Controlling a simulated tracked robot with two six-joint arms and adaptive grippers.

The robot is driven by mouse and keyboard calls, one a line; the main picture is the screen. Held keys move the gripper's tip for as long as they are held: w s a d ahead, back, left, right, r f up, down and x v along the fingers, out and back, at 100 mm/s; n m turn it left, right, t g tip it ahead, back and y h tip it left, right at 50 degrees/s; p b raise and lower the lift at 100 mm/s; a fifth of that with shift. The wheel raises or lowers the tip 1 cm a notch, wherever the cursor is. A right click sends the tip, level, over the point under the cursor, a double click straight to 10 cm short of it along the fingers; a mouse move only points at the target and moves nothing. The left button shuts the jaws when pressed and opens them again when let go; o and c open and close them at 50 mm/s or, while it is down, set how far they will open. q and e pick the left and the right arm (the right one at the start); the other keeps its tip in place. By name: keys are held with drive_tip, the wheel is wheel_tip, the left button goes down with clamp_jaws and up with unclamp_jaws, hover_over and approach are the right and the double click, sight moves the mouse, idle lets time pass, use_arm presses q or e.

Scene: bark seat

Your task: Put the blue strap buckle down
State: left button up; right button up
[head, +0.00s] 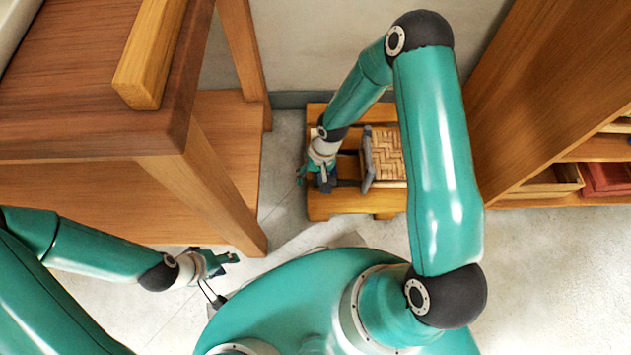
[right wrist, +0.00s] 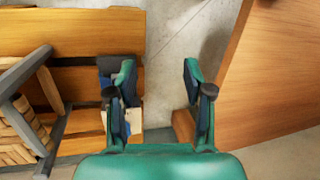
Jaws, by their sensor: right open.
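My right gripper (head: 318,178) is over the left end of a low wooden bench (head: 328,204). In the right wrist view my right gripper (right wrist: 160,88) is open, with nothing between its fingers. A dark grey and blue thing (right wrist: 103,82) shows on the bench just left of the left finger, partly hidden by it. It may be the blue strap buckle, but I cannot tell for sure. My left gripper (head: 222,264) is low at the left, clear of the bench; its finger gap is too small to judge.
A small woven seat with a grey frame (head: 369,160) lies on the bench; its frame also shows in the right wrist view (right wrist: 22,72). A wooden table (head: 90,125) stands at left, a shelf unit (head: 545,90) at right. Pale floor (head: 550,250) is bare at lower right.

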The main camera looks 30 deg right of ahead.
drive_tip(key=s+a+r+n+y, duration=0.1)
drive_tip(key=s+a, duration=0.4)
drive_tip(key=s, duration=0.7)
drive_tip(key=shift+r+n+t, duration=0.3)
drive_tip(key=shift+r+t, duration=0.1)
drive_tip(key=shift+r, duration=0.1)
drive_tip(key=shift+r, duration=0.1)
